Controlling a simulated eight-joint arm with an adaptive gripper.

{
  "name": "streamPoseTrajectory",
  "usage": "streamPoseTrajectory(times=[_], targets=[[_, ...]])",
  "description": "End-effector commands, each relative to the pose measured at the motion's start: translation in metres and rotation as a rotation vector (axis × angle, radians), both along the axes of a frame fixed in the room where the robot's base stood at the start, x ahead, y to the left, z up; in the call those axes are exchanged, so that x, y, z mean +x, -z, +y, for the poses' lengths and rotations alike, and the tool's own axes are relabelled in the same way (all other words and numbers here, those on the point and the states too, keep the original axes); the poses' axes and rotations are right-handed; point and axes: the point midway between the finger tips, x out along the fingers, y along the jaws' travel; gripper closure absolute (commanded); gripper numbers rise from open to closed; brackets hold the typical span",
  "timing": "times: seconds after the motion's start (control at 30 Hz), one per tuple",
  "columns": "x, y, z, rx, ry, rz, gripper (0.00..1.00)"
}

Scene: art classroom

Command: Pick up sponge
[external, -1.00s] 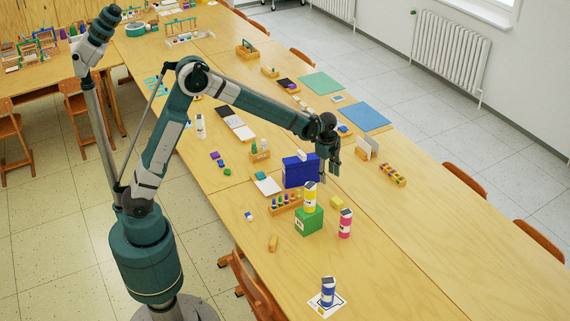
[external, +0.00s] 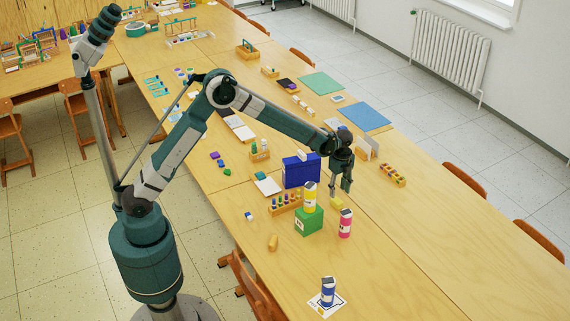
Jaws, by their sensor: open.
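A small yellow block (external: 337,204), which looks like the sponge, lies on the table behind a green box and a pink bottle. My gripper (external: 341,187) points down just above it, fingers apart. The fingers appear near the sponge's upper edge; I cannot tell whether they touch it. Nothing shows between the fingers.
The green box (external: 309,222) carries a yellow bottle (external: 310,196) on top. The pink bottle (external: 346,224) stands close to the sponge's front right. A blue box (external: 298,171) stands to the left of my gripper. The table (external: 430,250) is clear at right.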

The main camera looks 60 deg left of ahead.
Motion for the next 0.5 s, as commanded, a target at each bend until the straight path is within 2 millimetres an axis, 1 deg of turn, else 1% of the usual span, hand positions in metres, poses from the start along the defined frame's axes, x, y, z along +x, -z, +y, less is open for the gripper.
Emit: streamPoseTrajectory(times=[0.17, 0.4, 0.5], targets=[[0.000, 0.007, 0.000, 0.000, 0.000, 0.000, 0.59], [0.000, 0.025, 0.000, 0.000, 0.000, 0.000, 0.59], [0.000, 0.026, 0.000, 0.000, 0.000, 0.000, 0.59]])
